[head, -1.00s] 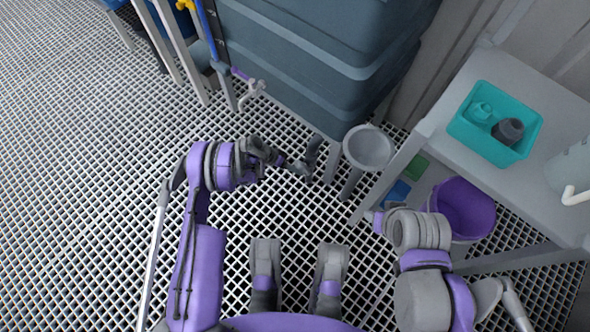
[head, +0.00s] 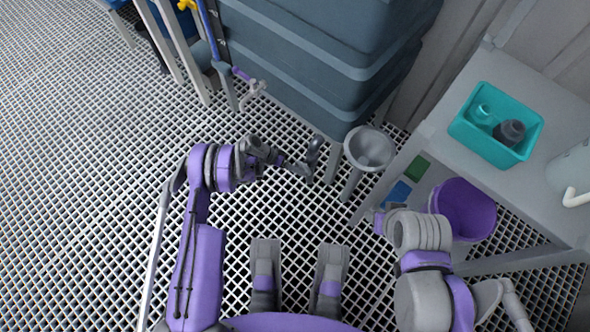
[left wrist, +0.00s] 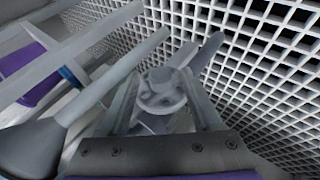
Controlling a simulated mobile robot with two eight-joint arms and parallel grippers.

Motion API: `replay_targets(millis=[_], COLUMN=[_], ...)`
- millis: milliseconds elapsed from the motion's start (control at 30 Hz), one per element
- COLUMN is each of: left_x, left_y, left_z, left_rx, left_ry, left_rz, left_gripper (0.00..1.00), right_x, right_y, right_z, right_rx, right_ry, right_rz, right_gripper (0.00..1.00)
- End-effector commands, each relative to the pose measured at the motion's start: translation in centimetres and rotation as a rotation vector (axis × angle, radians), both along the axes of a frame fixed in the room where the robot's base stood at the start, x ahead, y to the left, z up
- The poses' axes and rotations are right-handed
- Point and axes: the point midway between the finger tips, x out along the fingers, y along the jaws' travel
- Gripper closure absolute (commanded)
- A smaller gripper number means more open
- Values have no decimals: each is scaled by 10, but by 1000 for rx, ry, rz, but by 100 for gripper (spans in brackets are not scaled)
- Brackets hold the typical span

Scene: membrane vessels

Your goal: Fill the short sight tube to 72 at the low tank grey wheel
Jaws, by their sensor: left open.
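A round grey wheel (left wrist: 162,90) with small holes in its face fills the middle of the left wrist view. My left gripper (head: 306,168) is open, low in front of the dark tank (head: 320,55). In the left wrist view its two fingers stand on either side of the wheel; I cannot tell whether they touch it. In the head view the wheel is not clearly distinguishable from the gripper. A blue upright tube (head: 211,35) beside a dark scale strip runs along the tank's left side. Its level and numbers are too small to read. My right gripper is hidden.
A grey funnel (head: 370,147) stands just right of my left gripper. A grey tap with a purple part (head: 252,90) is at the tank's left. A shelf at right holds a teal bin (head: 470,142); a purple bucket (head: 462,208) is below. The grating at left is clear.

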Motion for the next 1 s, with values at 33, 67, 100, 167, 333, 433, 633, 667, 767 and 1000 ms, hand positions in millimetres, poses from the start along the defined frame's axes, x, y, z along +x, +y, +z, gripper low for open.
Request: replay_targets(millis=[33,67,100,167,333,433,633,667,767,1000], left_x=[0,0,0,0,1,2,3,3,4,4], left_y=[0,0,1,4,21,36,62,65,72,76], left_z=[0,0,1,3,23,38,64,67,74,78], left_rx=[0,0,0,1,1,1,0,1,0,0], left_ry=[0,0,0,0,1,0,0,0,0,0], left_rz=[0,0,0,1,3,2,2,2,1,0], left_gripper=[34,34,34,34,34,34,34,34,34,34], right_x=[0,0,0,0,-1,-2,-3,-3,-4,-4], right_y=[0,0,0,0,0,0,0,0,0,0], right_z=[0,0,0,1,6,10,16,17,18,19], right_rx=[0,0,0,0,0,0,0,0,0,0], right_ry=[0,0,0,0,1,1,1,1,1,0], right_rz=[0,0,0,0,0,0,0,0,0,0], right_gripper=[50,50,50,50,50,50,50,50,50,50])
